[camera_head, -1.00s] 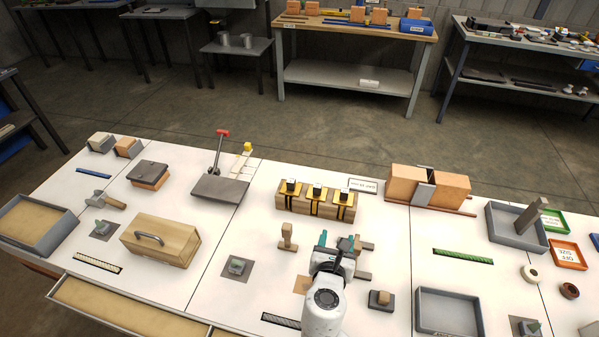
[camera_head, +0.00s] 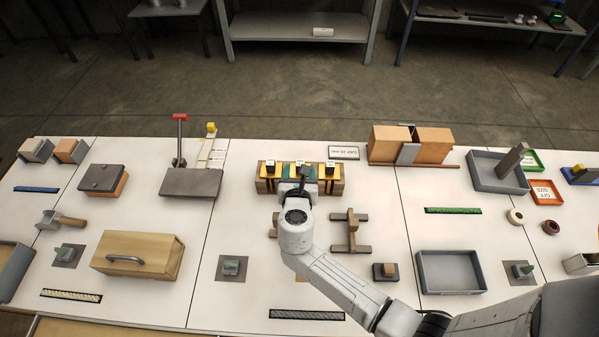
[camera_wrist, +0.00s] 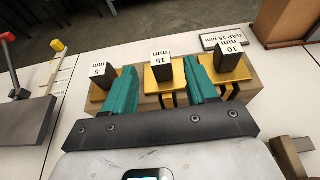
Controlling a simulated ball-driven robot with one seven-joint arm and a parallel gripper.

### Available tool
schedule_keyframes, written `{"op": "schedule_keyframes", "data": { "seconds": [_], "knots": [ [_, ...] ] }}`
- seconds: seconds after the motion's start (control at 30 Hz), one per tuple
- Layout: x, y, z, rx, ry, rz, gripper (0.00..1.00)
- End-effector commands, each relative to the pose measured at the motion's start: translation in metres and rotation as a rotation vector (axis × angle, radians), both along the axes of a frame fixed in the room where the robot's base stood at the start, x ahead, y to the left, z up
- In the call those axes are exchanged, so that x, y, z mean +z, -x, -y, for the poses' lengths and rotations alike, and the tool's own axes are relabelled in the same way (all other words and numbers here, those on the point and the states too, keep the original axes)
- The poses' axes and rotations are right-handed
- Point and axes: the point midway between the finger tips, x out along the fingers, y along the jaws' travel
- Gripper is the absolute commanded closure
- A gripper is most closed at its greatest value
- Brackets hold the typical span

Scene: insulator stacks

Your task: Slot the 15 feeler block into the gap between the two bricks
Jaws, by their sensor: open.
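The 15 feeler block (camera_wrist: 162,68) is a black block with a white "15 mm" top label, on a yellow seat in the middle of a wooden rack (camera_head: 341,188). A 5 block (camera_wrist: 98,82) stands to its left and a 10 block (camera_wrist: 232,62) to its right. My gripper (camera_wrist: 159,72) is open, its teal fingers on either side of the 15 block in the wrist view; contact cannot be told. In the head view my gripper (camera_head: 300,174) is over the rack. The two orange bricks, left (camera_head: 386,142) and right (camera_head: 434,148), stand right of the rack, their gap partly hidden by a grey plate (camera_head: 408,153).
A "GAP 15 mm" sign (camera_head: 343,152) lies between rack and bricks. A grey plate with a red-handled lever (camera_head: 179,150) stands to the left. A wooden stand (camera_head: 350,232) and a grey tray (camera_head: 450,272) are nearer. A tray with a tilted block (camera_head: 498,172) is at right.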

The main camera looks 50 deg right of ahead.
Motion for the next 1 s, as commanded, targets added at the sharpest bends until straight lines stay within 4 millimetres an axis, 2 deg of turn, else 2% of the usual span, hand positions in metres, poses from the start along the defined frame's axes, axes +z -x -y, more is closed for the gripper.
{"op": "schedule_keyframes", "data": {
  "seconds": [0.3,0.63,1.0],
  "knots": [
    [-0.012,-0.024,0.033,-0.002,0.0,0.0,0.43],
    [-0.014,-0.027,0.036,0.0,-0.001,-0.001,0.44],
    [-0.014,-0.027,0.036,0.0,-0.001,-0.001,0.79]
  ]
}}
